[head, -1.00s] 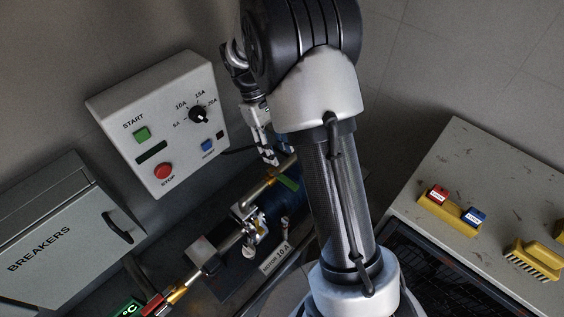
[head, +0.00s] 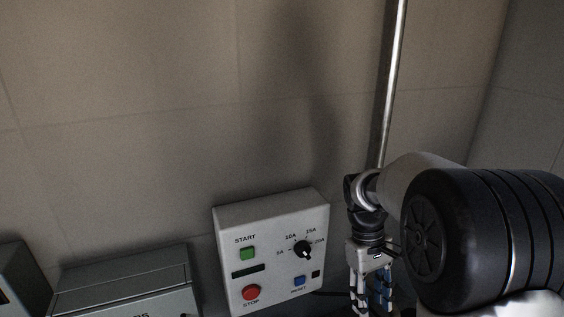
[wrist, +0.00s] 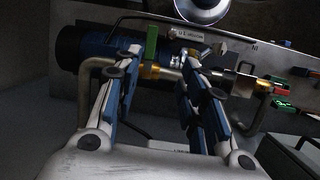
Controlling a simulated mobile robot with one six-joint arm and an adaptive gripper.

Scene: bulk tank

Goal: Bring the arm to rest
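My gripper (head: 373,303) hangs at the lower right in the head view, just right of the control box, with its fingertips near or past the bottom edge. In the wrist view my gripper (wrist: 158,75) has its two blue-padded fingers well apart, with nothing held between the pads. Beyond the fingers lie a blue motor (wrist: 98,48), a green lever (wrist: 152,42) and brass and grey pipework (wrist: 150,70). Whether the fingers touch any of these cannot be told.
The control box (head: 230,225) on the wall has a green START button (head: 247,253), a red STOP button (head: 251,292), a dial (head: 302,249) and a blue reset button (head: 298,281). A grey breaker cabinet (head: 125,285) stands at lower left. A metal pole (head: 392,80) rises behind my arm. The wall above is bare.

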